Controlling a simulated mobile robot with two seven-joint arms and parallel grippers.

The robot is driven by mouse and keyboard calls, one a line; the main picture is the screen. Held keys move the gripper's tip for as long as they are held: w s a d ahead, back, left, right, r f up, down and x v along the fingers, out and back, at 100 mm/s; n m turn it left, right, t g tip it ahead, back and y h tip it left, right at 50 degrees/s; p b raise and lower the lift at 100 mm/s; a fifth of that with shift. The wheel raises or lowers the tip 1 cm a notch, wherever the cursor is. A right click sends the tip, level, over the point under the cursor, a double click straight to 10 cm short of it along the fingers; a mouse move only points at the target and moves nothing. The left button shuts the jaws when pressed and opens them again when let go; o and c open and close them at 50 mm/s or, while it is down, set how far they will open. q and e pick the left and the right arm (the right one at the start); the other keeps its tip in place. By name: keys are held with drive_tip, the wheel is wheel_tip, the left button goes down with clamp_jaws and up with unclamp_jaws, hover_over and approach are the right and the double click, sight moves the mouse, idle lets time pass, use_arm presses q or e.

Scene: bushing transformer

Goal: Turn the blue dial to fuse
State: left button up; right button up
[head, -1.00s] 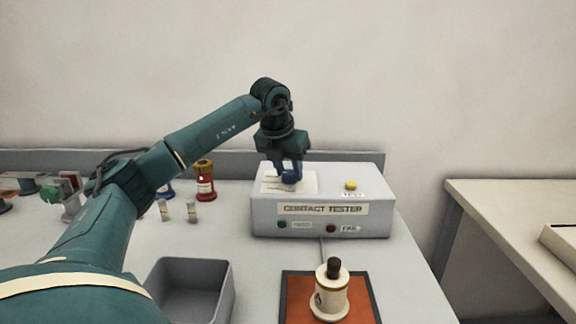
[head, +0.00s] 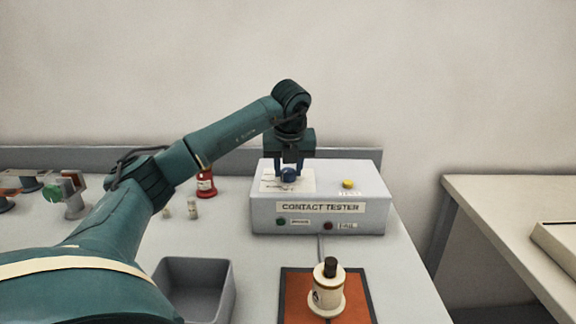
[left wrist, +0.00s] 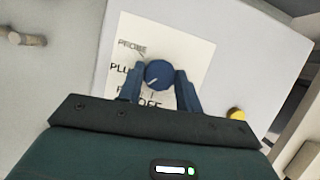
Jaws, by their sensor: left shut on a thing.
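The blue dial (head: 289,175) sits on a white label plate (head: 268,186) on top of the grey contact tester (head: 318,217). My left gripper (head: 289,170) comes down from above and is shut on the dial, one finger on each side. The left wrist view also shows the dial (left wrist: 158,74) between the blue fingers. A short white mark on it points to the lower left in that view. The plate reads "PROBE", "PLU…" and "OFF"; a finger hides part of the lettering, including a word starting with what looks like F. My right gripper is out of view.
A yellow button (head: 348,184) is on the tester's right side. In front, a cream bushing (head: 326,290) with a dark top stands on an orange mat (head: 297,300). A grey bin (head: 193,290) is to its left. Red and cream parts stand behind my arm.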

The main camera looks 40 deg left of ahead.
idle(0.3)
use_arm(q)
drive_tip(key=o, duration=1)
drive_tip(key=shift+r, duration=0.1)
drive_tip(key=p+v, duration=0.1)
drive_tip(key=v, duration=1.2)
